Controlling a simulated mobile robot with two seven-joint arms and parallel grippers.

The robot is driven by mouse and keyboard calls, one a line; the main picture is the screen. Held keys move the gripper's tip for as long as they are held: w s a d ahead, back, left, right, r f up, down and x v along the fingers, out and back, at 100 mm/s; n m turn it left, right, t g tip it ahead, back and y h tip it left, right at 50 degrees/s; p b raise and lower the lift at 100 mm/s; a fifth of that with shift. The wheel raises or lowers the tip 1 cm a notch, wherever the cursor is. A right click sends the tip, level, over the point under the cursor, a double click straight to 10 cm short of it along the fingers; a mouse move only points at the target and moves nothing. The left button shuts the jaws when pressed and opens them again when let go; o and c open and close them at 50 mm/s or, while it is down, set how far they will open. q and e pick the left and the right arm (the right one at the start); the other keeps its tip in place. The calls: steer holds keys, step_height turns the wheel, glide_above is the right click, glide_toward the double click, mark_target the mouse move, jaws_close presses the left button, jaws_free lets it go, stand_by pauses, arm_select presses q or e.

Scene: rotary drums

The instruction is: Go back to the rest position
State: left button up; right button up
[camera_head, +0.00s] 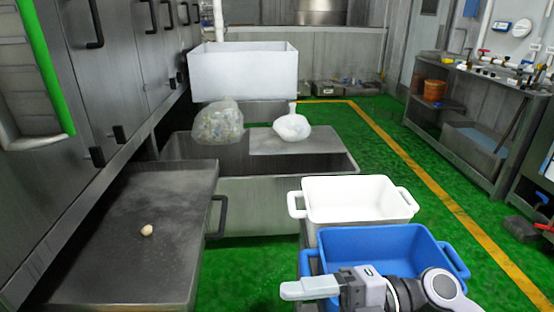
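My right gripper (292,290) reaches in from the bottom right and points left, over the near edge of the blue bin (385,235). Its pale fingers show side-on, so I cannot tell whether they are open or shut. I see nothing clearly held in them. My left gripper is out of view.
A metal tray table (110,270) at left holds a small pale round object (147,230). A white bin (355,182) stands behind the blue one. Two plastic bags (218,122) (292,127) rest on a metal cart (265,190), before a large white tub (243,75). Green floor is free at right.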

steer(key=w+d+f+m+t+h, duration=0.3)
steer(key=d+m+t, duration=0.1)
steer(key=m+t, duration=0.6)
steer(key=w+d+f+m+t+h, duration=0.3)
steer(key=w+d+m+t, duration=0.1)
steer(key=m+t, duration=0.6)
steer(key=s+d+f+m+g+h, duration=0.2)
steer(key=s+d+f+m+h, duration=0.1)
steer(key=f, duration=0.4)
steer(key=s+d+f+m+g+h, duration=0.3)
steer(key=s+f, duration=0.2)
steer(key=f, duration=0.2)
steer(key=s+d+f+m+g+h+p, duration=0.1)
steer(key=s+d+f+m+g+h, duration=0.1)
steer(key=f, duration=0.5)
steer(key=shift+s+d+f+m+g+h, duration=0.15)
steer(key=shift+s+d+m+g+h, duration=0.25)
steer(key=shift+s+m+h, duration=0.65)
